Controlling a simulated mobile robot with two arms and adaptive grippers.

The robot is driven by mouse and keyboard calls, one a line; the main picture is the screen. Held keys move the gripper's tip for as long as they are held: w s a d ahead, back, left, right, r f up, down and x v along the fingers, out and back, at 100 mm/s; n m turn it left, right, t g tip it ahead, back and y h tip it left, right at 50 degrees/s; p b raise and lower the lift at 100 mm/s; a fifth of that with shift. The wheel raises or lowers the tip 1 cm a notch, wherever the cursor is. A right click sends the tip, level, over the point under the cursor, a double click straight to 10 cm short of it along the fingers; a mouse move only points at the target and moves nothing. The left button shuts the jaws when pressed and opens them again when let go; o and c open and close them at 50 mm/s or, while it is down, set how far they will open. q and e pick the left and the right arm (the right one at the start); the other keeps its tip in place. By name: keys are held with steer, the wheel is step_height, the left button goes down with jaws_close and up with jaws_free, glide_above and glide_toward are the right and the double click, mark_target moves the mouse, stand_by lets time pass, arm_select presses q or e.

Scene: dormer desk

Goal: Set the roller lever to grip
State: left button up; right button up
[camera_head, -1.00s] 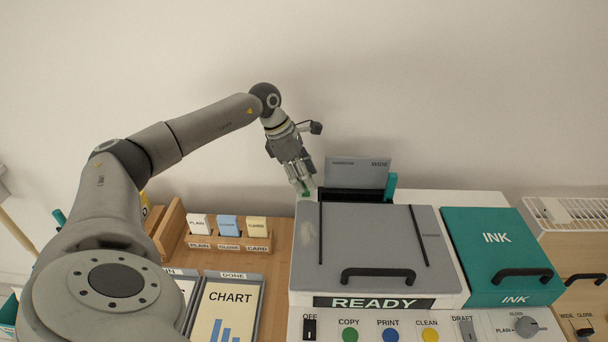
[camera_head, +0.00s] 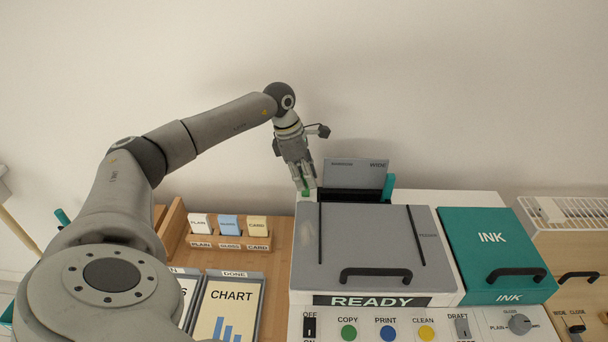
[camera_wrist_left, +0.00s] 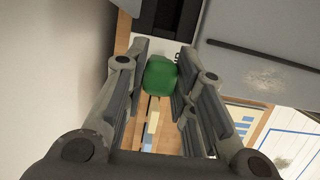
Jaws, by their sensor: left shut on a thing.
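A green knob, the end of the roller lever (camera_wrist_left: 160,76), sits between the fingers of my left gripper (camera_wrist_left: 158,82) in the left wrist view. In the head view my left gripper (camera_head: 304,188) points down at the back left corner of the grey-lidded printer (camera_head: 375,240), and a little of the green lever (camera_head: 306,192) shows at its fingertips. The gripper is shut on the knob. The lever's shaft and its grip marking are hidden. My right gripper is not in view.
The grey paper support (camera_head: 357,174) stands just right of the gripper. A wooden card holder (camera_head: 180,243) and a tray with a chart (camera_head: 230,308) are left of the printer. A teal ink box (camera_head: 490,255) is on the right. The wall is close behind.

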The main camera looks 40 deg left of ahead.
arm_select(q)
steer(key=o, duration=1)
steer(key=shift+w+d, duration=0.2)
steer(key=shift+w, duration=0.05)
steer(key=shift+s+a+r, duration=0.15)
steer(key=shift+r, duration=0.25)
steer(key=v, duration=1.1)
steer(key=shift+r, duration=0.15)
